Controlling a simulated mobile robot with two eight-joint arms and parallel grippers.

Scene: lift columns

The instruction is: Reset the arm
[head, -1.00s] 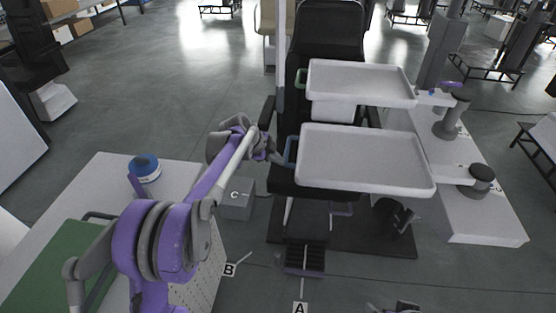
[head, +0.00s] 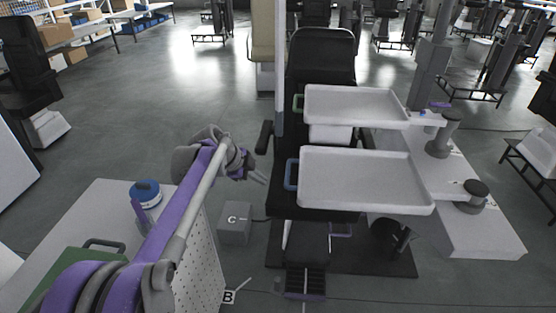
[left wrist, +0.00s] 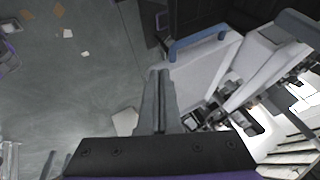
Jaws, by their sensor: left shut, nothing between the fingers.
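My left arm (head: 190,200) is purple and grey and reaches from the lower left of the head view. Its gripper (head: 262,180) is beside the chair's seat, to the left of the lower tray's blue handle. In the left wrist view the gripper's fingers (left wrist: 160,85) are together, with nothing between them. The blue handle (left wrist: 197,42) shows just above the fingertips there, apart from them. My right gripper is not in view.
Two white trays, lower (head: 360,178) and upper (head: 355,105), stand over the black chair (head: 322,65). A white bench (head: 90,208) with a blue-topped jar (head: 145,193) is at left. A grey box marked C (head: 234,223) sits on the floor. Open floor lies behind the bench.

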